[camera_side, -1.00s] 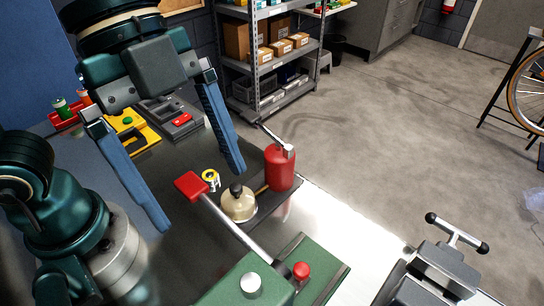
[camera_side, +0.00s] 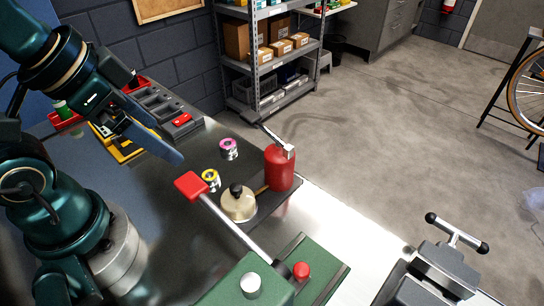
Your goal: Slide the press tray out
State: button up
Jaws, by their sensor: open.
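The green press (camera_side: 238,276) stands at the bottom centre. Its long metal lever (camera_side: 228,222) slopes up and left to a red grip (camera_side: 191,186). A green base plate (camera_side: 330,270) with a red knob (camera_side: 302,270) lies at its right. I cannot single out the press tray; part of the press is cut off by the lower edge. My gripper (camera_side: 160,143) is at the upper left, seen nearly side-on, open and empty. Its blue fingers overlap in the view, over a yellow tray, well apart from the press.
A dome-shaped can (camera_side: 238,206) and a red canister (camera_side: 280,168) stand behind the lever. A yellow roll (camera_side: 210,178) and a pink roll (camera_side: 229,148) lie near. A grey tray (camera_side: 163,103) and a yellow tray (camera_side: 128,152) sit at the back left. A clamp (camera_side: 446,265) is at lower right.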

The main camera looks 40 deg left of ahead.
jog(key=shift+w+a+f+n, duration=0.1)
jog(key=shift+a+f+n, duration=0.05)
jog(key=shift+n, duration=0.45)
jog(key=shift+w+n, duration=0.1)
jog(key=shift+n, duration=0.5)
jog(key=c, duration=0.6)
jog(key=w+d+r+n, duration=0.2)
jog(key=w+r, duration=0.2)
jog(key=shift+c, duration=0.2)
jog(key=m+g, duration=0.4)
jog(key=g, duration=0.1)
send_over(302, 268)
notch_tip(302, 268, down, 12)
jog(key=shift+r, duration=0.25)
jog(key=shift+f, duration=2.4)
